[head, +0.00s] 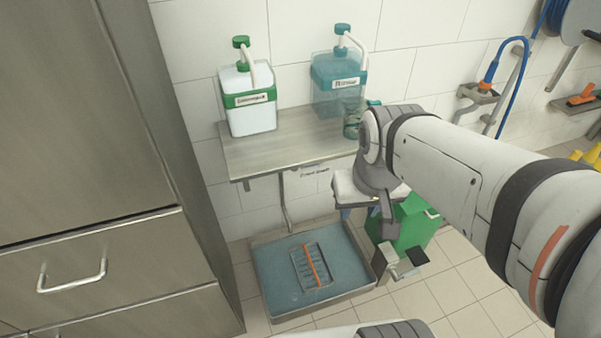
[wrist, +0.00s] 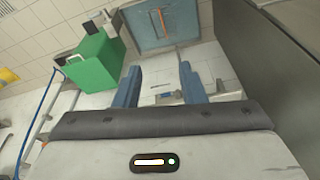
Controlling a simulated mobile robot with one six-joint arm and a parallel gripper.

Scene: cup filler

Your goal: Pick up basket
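A slotted grey rectangular piece with an orange bar (head: 313,265), which looks like the basket, lies in the blue floor basin (head: 265,262) in the head view. The orange bar also shows at the top of the wrist view (wrist: 164,22). My gripper (wrist: 160,68) has its two blue fingers spread apart, with nothing held between them. In the head view, my gripper hangs above and to the right of the basin, clear of the basket. A small grey-blue item (wrist: 168,97) shows beyond the fingers in the wrist view, too blurred to identify.
A green box (head: 412,228) stands right of the basin, with dark blocks (head: 416,256) beside it. A metal shelf (head: 270,150) above the basin carries a white bottle (head: 248,105) and a teal bottle (head: 338,75). A steel cabinet (head: 85,140) borders the left side.

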